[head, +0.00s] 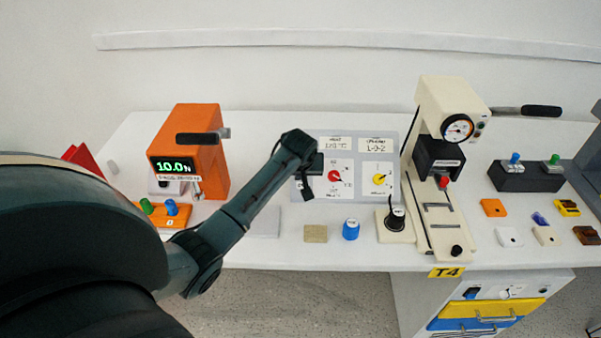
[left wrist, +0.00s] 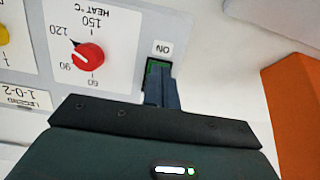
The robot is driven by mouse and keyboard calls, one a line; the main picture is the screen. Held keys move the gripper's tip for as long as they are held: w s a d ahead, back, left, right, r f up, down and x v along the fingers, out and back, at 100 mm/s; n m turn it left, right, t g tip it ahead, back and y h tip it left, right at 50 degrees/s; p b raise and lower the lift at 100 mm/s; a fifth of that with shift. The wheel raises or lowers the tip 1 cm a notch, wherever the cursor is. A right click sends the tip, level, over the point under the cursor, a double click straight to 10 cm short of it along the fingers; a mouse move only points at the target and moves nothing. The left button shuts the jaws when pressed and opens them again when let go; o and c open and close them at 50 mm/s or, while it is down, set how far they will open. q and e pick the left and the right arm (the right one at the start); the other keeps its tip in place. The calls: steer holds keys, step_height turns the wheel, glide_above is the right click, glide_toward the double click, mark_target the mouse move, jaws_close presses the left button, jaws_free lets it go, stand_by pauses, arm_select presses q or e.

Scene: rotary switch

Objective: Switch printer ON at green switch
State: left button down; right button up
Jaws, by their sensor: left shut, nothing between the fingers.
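The green switch (left wrist: 152,67) shows as a small green patch in a dark frame beside an ON label (left wrist: 163,48) in the left wrist view. My left gripper (left wrist: 160,88) is shut and empty, its fingertips right over the lower part of the switch. I cannot tell whether they touch it. In the head view my left gripper (head: 306,190) is in front of the left part of the grey control panel (head: 362,145) and hides the switch. My right gripper is not in view.
A red HEAT dial (left wrist: 88,57) sits beside the switch, and a yellow dial (head: 379,180) is further right on the panel. An orange device (head: 200,150) stands to the left, a cream press (head: 440,100) to the right. A blue knob (head: 351,229) stands in front.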

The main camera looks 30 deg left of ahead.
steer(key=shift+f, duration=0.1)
arm_select(q)
steer(key=shift+w+f+b, duration=0.15)
steer(key=shift+f+b, duration=0.1)
steer(key=shift+b, duration=0.15)
steer(key=shift+s+r, duration=0.25)
steer(key=shift+r, duration=0.05)
steer(key=shift+w+f, duration=0.1)
steer(key=shift+w, duration=0.1)
steer(key=shift+r+p, duration=0.4)
steer(key=shift+r, duration=0.35)
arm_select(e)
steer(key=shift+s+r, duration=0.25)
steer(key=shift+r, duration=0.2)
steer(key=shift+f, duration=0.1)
